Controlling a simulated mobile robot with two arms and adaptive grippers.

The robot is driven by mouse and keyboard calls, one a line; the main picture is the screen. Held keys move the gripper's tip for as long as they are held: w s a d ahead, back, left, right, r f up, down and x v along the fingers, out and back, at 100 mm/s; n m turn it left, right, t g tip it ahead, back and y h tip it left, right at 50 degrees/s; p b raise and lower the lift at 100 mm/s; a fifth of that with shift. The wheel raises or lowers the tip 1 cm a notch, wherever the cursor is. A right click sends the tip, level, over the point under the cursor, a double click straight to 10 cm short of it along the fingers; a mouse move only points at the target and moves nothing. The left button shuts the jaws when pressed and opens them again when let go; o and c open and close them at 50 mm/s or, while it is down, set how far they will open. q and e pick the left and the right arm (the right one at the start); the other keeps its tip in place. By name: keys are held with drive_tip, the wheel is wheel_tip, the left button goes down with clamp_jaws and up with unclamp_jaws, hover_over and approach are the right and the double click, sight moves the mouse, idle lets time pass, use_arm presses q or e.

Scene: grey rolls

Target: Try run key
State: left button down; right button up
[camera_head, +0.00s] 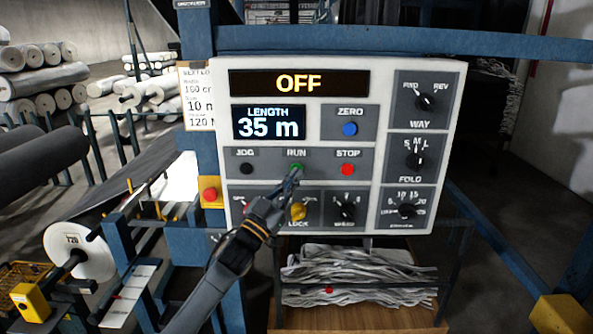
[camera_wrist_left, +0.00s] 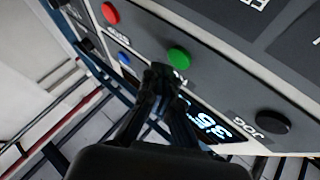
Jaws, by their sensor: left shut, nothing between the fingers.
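The control panel (camera_head: 378,110) faces me, with its top display (camera_head: 299,83) reading OFF. The green RUN button (camera_head: 297,168) sits in the middle row, between the black JOG button (camera_head: 247,168) and the red STOP button (camera_head: 347,169). My left gripper (camera_head: 293,176) is shut and empty, its tips at the lower edge of the RUN button. My right gripper is not in view.
The length display (camera_head: 268,122) reads 35 m. A blue ZERO button (camera_head: 349,129) is above STOP. A yellow knob (camera_head: 298,211) is just below my gripper; my arm partly hides the lower left panel. A red stop button on yellow (camera_head: 209,194) stands left of the panel.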

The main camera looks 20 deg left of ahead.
use_arm(q)
drive_tip(key=shift+w, duration=0.2)
drive_tip(key=shift+w+a, duration=0.1)
drive_tip(key=shift+w, duration=0.1)
drive_tip(key=shift+w+a+b, duration=0.15)
drive_tip(key=shift+w+b, duration=0.25)
idle(0.9)
drive_tip(key=shift+s, duration=0.1)
drive_tip(key=shift+s+d+p, duration=0.25)
drive_tip(key=shift+s+p, duration=0.2)
drive_tip(key=shift+s, duration=0.25)
drive_tip(key=s+p, duration=0.1)
drive_tip(key=s, duration=0.1)
drive_tip(key=s+d+p, duration=0.1)
drive_tip(key=s, duration=0.1)
drive_tip(key=shift+s+d, duration=0.2)
drive_tip(key=shift+s, duration=0.2)
